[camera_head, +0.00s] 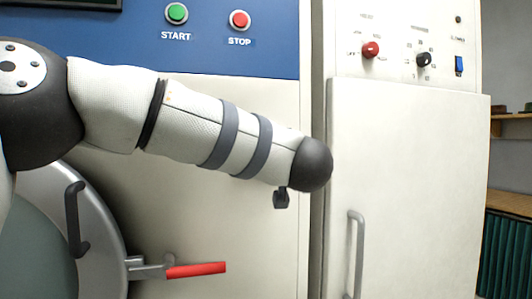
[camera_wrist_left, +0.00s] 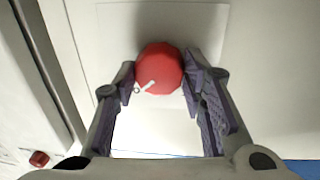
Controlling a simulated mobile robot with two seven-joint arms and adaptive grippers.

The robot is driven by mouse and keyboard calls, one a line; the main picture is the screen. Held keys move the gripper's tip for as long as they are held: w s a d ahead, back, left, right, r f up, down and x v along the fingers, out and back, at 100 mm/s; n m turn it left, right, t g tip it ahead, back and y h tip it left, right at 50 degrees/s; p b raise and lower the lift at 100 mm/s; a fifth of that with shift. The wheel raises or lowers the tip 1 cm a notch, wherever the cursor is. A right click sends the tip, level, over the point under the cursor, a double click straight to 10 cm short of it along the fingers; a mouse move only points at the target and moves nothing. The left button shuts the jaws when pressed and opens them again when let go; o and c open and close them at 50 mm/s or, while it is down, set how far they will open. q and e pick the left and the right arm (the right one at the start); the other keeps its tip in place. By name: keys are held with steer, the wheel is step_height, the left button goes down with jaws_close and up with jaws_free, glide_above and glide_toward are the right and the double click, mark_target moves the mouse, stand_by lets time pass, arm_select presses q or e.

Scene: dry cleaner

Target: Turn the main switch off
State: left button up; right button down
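A large round red knob, the main switch (camera_wrist_left: 160,66), sits on a pale square plate (camera_wrist_left: 115,25) in the left wrist view. A small pale mark lies on its lower left edge. My left gripper (camera_wrist_left: 158,68) has one fingertip on each side of the knob. Both fingertips appear to touch its edges, so the gripper looks shut on it. In the head view my left forearm crosses from the left and hides the switch. Only a small dark part of the left gripper (camera_head: 281,198) shows below the forearm's end. My right gripper is in neither view.
A blue panel above holds a green START button (camera_head: 176,13) and a red STOP button (camera_head: 240,20). The cabinet on the right carries a smaller red knob (camera_head: 371,50), a black knob (camera_head: 423,60) and a blue switch (camera_head: 459,65). A red lever (camera_head: 196,270) sticks out below the forearm.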

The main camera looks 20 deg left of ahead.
arm_select(q)
steer(key=shift+n, duration=0.3)
steer(key=n+y, duration=0.1)
steer(key=n, duration=0.8)
steer(key=n+y, duration=0.1)
steer(key=n, duration=0.8)
steer(key=shift+d+f, duration=0.1)
steer(key=shift+f, duration=0.1)
steer(key=shift+n, duration=0.4)
steer(key=o, duration=1.2)
steer(key=shift+w, duration=0.1)
